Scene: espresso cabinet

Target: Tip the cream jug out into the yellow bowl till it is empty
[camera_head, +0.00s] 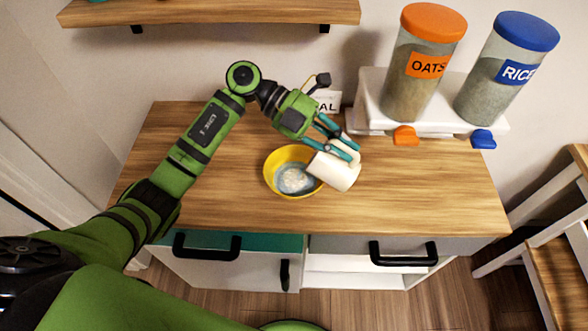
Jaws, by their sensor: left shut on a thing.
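The yellow bowl (272,163) stands on the wooden cabinet top and holds something whitish. The cream jug (334,172) is tilted with its mouth toward the bowl's right side, over or touching the rim; I cannot tell which. My left gripper (343,153) is shut on the jug from behind. Whether anything is left inside the jug is hidden. My right gripper is not in view.
An oats dispenser (421,66) with an orange lid and a rice dispenser (506,72) with a blue lid stand on a white base (370,115) at the back right. A partly hidden sign (327,104) is behind my gripper. The cabinet top (430,190) is clear at the front right.

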